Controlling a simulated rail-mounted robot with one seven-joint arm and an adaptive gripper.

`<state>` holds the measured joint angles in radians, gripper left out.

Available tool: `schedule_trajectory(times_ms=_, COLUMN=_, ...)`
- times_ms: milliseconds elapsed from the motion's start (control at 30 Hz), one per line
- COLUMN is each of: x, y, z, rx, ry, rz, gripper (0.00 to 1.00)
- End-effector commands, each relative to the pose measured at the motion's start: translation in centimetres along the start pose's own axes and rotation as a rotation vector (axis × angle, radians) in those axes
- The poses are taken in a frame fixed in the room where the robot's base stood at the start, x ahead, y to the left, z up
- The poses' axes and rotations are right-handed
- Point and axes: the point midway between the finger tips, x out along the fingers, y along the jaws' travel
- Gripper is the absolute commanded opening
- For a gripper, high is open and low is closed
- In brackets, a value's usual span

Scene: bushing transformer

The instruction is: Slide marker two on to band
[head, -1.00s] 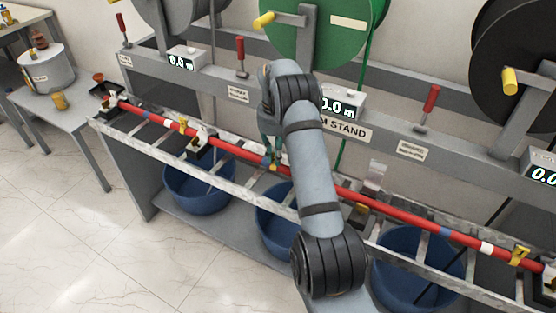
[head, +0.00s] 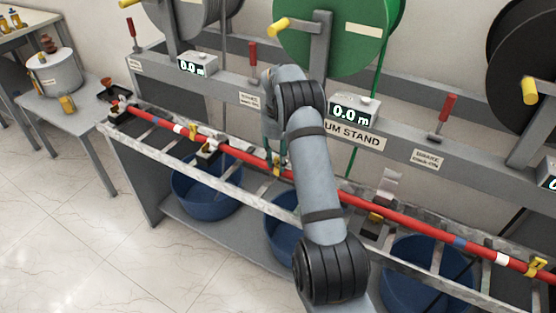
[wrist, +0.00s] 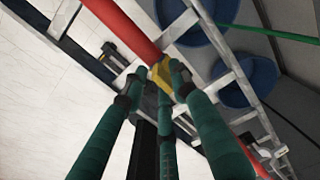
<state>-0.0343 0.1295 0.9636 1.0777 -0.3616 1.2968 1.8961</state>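A long red rod (head: 420,225) lies along a metal frame. It carries a yellow marker at the left (head: 193,131), another in the middle (head: 277,167) and one at the right (head: 537,266). White bands at the left (head: 178,128) and right (head: 502,258) and a blue band (head: 460,242) show on the rod. My gripper is at the middle marker; in the wrist view its green fingertips (wrist: 160,72) lie around that yellow marker (wrist: 162,74). Whether they press on it is unclear. My arm hides the rod just right of this marker.
Blue tubs (head: 205,190) stand below the frame. Behind it are a beam with labels and meters (head: 352,110), red-handled levers (head: 447,108) and a green drum (head: 350,35). A side table (head: 75,115) stands at the left. The floor in front is clear.

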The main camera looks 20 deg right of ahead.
Motion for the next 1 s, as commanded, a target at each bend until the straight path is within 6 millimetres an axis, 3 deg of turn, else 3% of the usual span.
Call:
schedule_trajectory(times_ms=333, x=-0.1, y=0.0, z=0.0, rx=0.0, ry=0.0, rz=-0.001, gripper=0.33)
schedule_trajectory(times_ms=467, x=-1.1, y=-0.1, z=0.0, rx=0.0, ry=-0.002, rz=-0.004, gripper=0.33)
schedule_trajectory(times_ms=800, x=-8.0, y=-0.1, z=0.1, rx=0.0, ry=-0.003, rz=-0.006, gripper=0.33)
schedule_trajectory(times_ms=1000, x=-10.9, y=-0.1, z=0.0, rx=-0.001, ry=-0.001, rz=-0.002, gripper=0.33)
